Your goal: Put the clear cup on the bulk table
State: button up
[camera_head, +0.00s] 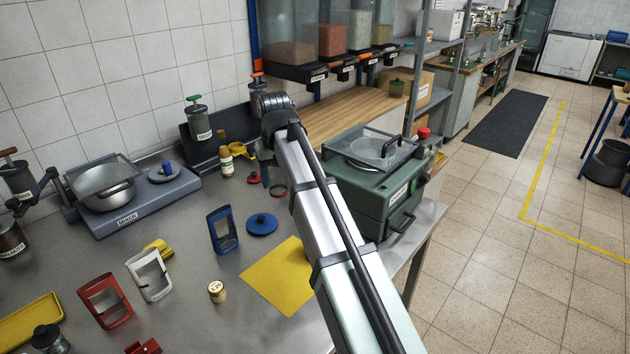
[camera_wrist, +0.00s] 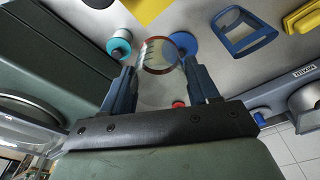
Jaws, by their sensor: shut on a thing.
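The clear cup (camera_wrist: 157,57), with a reddish rim and dark marks on its wall, sits between the two fingers of my gripper (camera_wrist: 158,80) in the wrist view. My gripper is shut on it. In the head view my arm hides most of the gripper; a dark finger (camera_head: 265,172) shows left of the arm, over the steel counter. A reddish ring (camera_head: 278,190) beside it looks like the cup's rim. A wooden-topped table (camera_head: 350,108) stands behind, under the bulk dispensers (camera_head: 332,40); I cannot read a label naming it the bulk table.
A green machine (camera_head: 372,182) stands right of my arm. A blue lid (camera_head: 261,224), yellow mat (camera_head: 278,277), blue frame (camera_head: 223,230) and small yellow-capped bottle (camera_head: 226,161) are near. A grey scale-like mixer (camera_head: 135,208) is left. The wooden top has free room.

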jog(key=s+a+n, duration=0.2)
jog(key=a, duration=1.6)
jog(key=s+a+n, duration=0.2)
jog(key=a, duration=1.6)
jog(key=s+a+n, duration=0.2)
jog(key=s+a, duration=0.7)
jog(key=a, duration=0.6)
jog(key=s+a+n, duration=0.2)
jog(key=s+a, duration=0.8)
jog(key=a, duration=0.4)
jog(key=shift+g+y, duration=0.3)
jog(key=shift+y, duration=0.1)
jog(key=shift+s+a+f, duration=0.1)
jog(key=shift+a+f, duration=0.05)
jog(key=shift+f, duration=4.55)
jog(key=shift+a+f, duration=0.1)
jog(key=shift+f, duration=4.6)
jog(key=shift+f, duration=0.35)
jog(key=o, duration=1.2)
jog(key=shift+r, duration=0.1)
